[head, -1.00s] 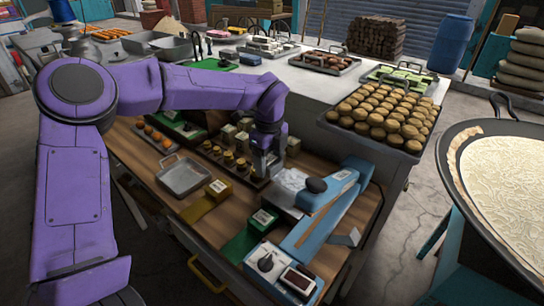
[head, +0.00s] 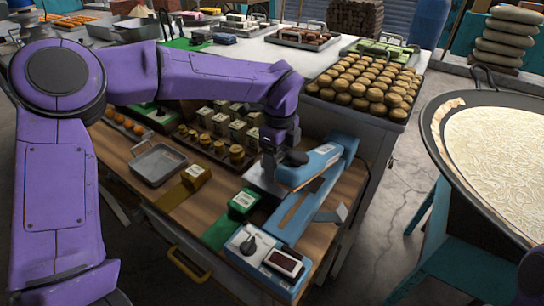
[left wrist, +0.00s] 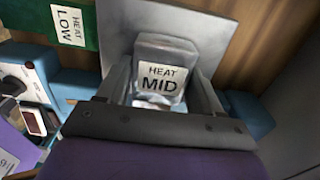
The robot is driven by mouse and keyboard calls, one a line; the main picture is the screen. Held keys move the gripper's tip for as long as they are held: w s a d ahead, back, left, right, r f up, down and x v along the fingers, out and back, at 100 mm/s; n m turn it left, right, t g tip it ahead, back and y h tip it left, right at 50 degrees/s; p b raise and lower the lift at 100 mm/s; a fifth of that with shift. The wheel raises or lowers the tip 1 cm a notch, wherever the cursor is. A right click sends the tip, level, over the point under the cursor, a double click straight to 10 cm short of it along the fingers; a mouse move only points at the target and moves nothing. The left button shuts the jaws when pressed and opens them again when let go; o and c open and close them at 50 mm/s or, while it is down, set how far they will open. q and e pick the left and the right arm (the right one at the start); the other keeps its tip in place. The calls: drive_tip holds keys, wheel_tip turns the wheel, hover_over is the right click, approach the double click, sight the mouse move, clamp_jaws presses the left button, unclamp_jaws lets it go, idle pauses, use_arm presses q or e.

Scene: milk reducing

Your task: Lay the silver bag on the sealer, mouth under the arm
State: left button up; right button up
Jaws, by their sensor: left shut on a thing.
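The silver bag (head: 258,182) is a flat grey sheet with a pale block labelled HEAT MID (left wrist: 162,84), clear in the left wrist view. My left gripper (head: 273,160) is shut on that block, with one finger on each side in the left wrist view. Blue sealer parts show on both sides of the fingers in the left wrist view. Whether the bag's mouth is under the arm is hidden. My right gripper is out of view.
A green bag (head: 222,232) with a HEAT LOW block and a gold bag (head: 175,196) lie to the left. A metal tray (head: 157,166) and a tray of gold jars (head: 225,150) stand behind. The sealer's control box (head: 262,262) is at the front.

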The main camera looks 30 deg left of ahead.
use_arm(q)
drive_tip(key=shift+f+b, duration=0.5)
drive_tip(key=shift+f, duration=0.1)
idle(0.5)
drive_tip(key=o, duration=1.2)
drive_tip(key=shift+c, duration=0.2)
